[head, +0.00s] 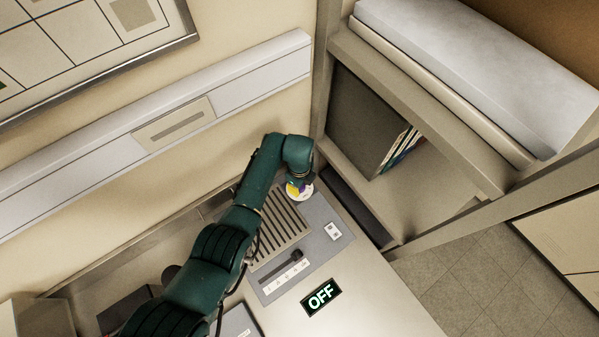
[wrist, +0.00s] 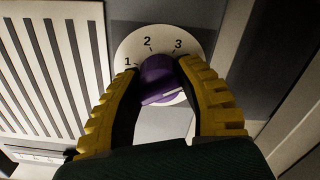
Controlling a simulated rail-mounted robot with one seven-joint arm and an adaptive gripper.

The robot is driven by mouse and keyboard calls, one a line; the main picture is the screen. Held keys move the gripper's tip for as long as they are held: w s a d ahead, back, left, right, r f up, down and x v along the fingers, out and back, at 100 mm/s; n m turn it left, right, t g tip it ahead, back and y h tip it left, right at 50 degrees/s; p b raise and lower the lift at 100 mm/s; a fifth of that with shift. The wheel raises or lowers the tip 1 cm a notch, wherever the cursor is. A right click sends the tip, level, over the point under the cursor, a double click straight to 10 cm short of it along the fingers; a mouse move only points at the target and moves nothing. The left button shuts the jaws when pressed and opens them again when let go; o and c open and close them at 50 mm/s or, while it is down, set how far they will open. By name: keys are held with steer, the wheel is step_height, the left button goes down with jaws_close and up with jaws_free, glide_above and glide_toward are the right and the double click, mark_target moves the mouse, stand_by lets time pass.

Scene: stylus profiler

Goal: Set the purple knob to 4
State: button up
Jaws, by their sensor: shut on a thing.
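The purple knob (wrist: 158,75) sits on a round white dial (wrist: 127,48) in the wrist view. The numbers 1, 2 and 3 show along the dial's far edge; a 4 is not visible, and the right finger covers part of that side. A pale line runs across the knob's near side, but I cannot tell which number the knob is set to. My gripper (wrist: 160,70) is shut on the knob, with one yellow finger on each side. In the head view the dial (head: 304,193) shows only partly under my gripper (head: 295,187).
A slotted vent (head: 284,228) lies beside the dial on the grey panel. Nearer are a slider (head: 283,261) with a dark handle, a small white switch plate (head: 333,231) and a display (head: 321,297) reading OFF. A shelf with books (head: 403,146) stands to the right.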

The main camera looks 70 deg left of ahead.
steer(key=shift+f+m, duration=0.15)
steer(key=shift+m, duration=1.55)
steer(key=shift+s, duration=0.1)
steer(key=o, duration=1.2)
steer(key=shift+o, duration=0.2)
step_height(320, 180, up, 12)
